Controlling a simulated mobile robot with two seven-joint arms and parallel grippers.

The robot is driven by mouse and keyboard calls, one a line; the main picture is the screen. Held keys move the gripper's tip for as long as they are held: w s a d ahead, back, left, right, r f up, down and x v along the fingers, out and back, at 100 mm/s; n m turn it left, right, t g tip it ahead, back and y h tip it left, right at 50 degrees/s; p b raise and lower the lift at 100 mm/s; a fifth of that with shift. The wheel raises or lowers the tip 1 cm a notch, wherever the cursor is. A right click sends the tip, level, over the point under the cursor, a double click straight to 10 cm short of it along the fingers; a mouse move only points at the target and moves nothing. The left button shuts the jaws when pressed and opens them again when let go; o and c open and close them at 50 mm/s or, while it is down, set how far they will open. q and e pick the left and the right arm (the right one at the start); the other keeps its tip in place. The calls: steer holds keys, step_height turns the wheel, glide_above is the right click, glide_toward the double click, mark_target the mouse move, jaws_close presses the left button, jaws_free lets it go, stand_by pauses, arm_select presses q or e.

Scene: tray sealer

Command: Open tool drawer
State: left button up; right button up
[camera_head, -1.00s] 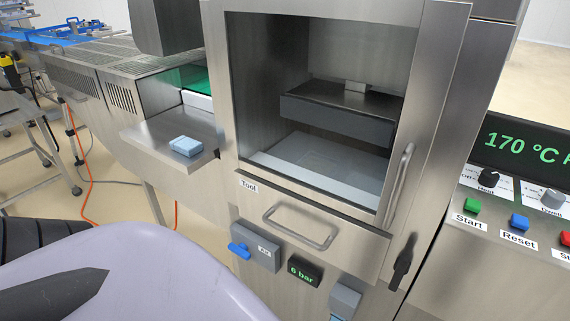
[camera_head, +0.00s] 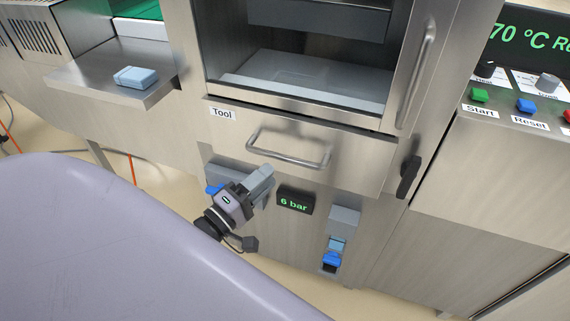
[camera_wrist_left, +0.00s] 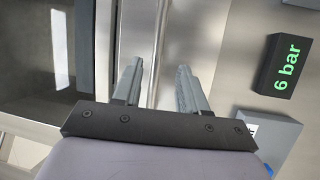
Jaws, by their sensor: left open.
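The tool drawer (camera_head: 355,153) is a flat steel front under the chamber opening, marked with a white "Tool" label (camera_head: 222,113). It looks shut. Its bent-bar handle (camera_head: 290,156) stands out from the front. My left gripper (camera_head: 264,178) is open, just below the handle's left end, pointing up and to the right. In the left wrist view its two fingers (camera_wrist_left: 158,78) are apart with a bright metal strip running between them. I cannot tell whether that strip is the handle or an edge. My right gripper is not in view.
A "6 bar" display (camera_head: 295,200) and a grey box with a blue switch (camera_head: 333,259) sit below the drawer. A black latch (camera_head: 408,177) is to its right. A side shelf (camera_head: 105,82) holds a light-blue block (camera_head: 135,77). Control buttons (camera_head: 526,106) are at right.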

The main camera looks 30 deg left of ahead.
mark_target(286, 156)
arm_select(q)
steer(key=shift+r+x, duration=0.2)
steer(key=shift+x, duration=3.45)
jaws_close()
